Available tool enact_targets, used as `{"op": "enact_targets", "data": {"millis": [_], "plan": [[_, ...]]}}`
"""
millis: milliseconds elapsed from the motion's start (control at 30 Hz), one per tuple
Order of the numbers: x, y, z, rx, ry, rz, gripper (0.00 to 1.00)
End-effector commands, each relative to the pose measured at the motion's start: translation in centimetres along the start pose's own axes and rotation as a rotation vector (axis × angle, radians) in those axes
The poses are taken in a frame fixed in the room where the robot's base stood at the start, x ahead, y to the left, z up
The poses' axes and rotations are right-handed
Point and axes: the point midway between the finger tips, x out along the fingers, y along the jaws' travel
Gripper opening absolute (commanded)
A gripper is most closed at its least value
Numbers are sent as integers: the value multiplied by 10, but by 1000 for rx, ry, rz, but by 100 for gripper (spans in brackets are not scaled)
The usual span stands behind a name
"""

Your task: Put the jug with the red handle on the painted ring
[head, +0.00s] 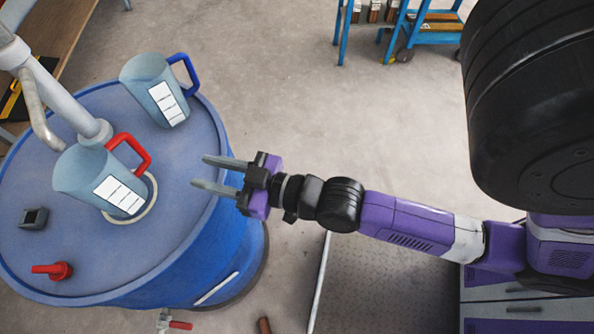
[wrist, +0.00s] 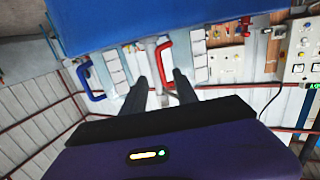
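The jug with the red handle (head: 88,176) is grey-blue with a white label and stands upright on the blue drum's top. Its base appears to sit within the painted ring (head: 149,196), a pale ring whose right and lower edge shows; the jug hides the rest. Its red handle (head: 134,148) points up and right; the handle also shows in the wrist view (wrist: 165,62). My gripper (head: 199,171) is open and empty, right of this jug near the drum's right edge, with a clear gap to the handle. A similar jug with a blue handle (head: 150,88) stands farther back.
The blue drum (head: 205,215) also bears a grey pipe (head: 82,112) behind the red-handled jug, a small dark block (head: 34,218) and a red tap-like fitting (head: 54,271). Open floor (head: 290,80) lies behind my arm. A blue trolley (head: 432,30) stands at the back.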

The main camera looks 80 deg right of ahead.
Motion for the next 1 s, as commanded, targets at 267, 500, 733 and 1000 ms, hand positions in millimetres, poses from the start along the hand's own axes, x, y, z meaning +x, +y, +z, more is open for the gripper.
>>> {"op": "enact_targets", "data": {"millis": [267,500,733,1000], "plan": [[-113,-18,17,-6,-119,-26,35],[-170,-29,8,-1,-180,-49,35],[-182,-31,4,1,-192,-55,35],[-182,-31,4,1,-191,-55,35]]}}
